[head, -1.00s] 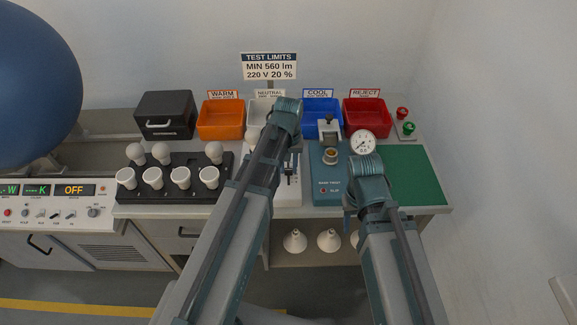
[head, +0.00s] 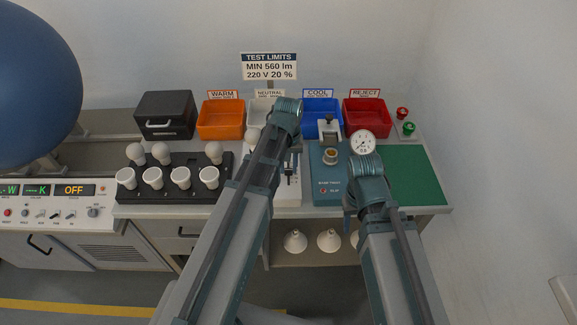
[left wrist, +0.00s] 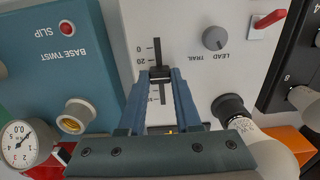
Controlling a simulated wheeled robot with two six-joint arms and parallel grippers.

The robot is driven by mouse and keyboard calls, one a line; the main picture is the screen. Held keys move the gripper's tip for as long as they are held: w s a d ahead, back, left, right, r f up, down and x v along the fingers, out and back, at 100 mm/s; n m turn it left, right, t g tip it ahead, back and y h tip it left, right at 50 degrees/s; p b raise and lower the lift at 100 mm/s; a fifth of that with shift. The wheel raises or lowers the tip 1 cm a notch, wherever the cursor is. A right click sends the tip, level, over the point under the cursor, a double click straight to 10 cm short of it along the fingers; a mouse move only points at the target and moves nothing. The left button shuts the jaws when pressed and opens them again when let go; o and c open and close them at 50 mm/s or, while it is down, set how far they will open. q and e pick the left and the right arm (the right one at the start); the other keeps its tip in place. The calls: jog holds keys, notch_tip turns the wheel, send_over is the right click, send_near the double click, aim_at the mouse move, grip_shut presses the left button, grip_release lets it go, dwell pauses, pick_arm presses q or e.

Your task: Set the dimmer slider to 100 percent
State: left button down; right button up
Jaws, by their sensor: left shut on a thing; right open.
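The dimmer slider (left wrist: 160,73) is a black knob in a vertical slot on a white panel (left wrist: 195,75). Marks 0 and 20 show above the knob in the left wrist view; the lower marks are mostly hidden by my fingers. The knob stands a little past the 20 mark. My left gripper (left wrist: 161,80) is shut on the knob, one finger on each side. In the head view my left arm covers part of the panel (head: 287,197). My right gripper (head: 350,208) is over the front of the teal base-twist box, its fingertips hard to make out.
Next to the slider are a lead/trail dial (left wrist: 215,38) and a red switch (left wrist: 270,19). The base-twist box (head: 325,185) stands right of the panel, with a gauge (head: 362,142) behind my right arm. A black bulb rack (head: 165,190) is at left. A green mat (head: 415,178) is clear.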

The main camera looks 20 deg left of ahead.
pick_arm(q)
jog(key=shift+w, duration=0.1)
jog(key=w, duration=0.1)
jog(key=w+a, duration=0.1)
jog(key=w, duration=0.3)
jog(key=shift+a, duration=0.25)
jog(key=c, duration=0.6)
grip_release()
jog(key=shift+r, duration=0.1)
notch_tip(320, 180, up, 14)
jog(key=p, duration=1.4)
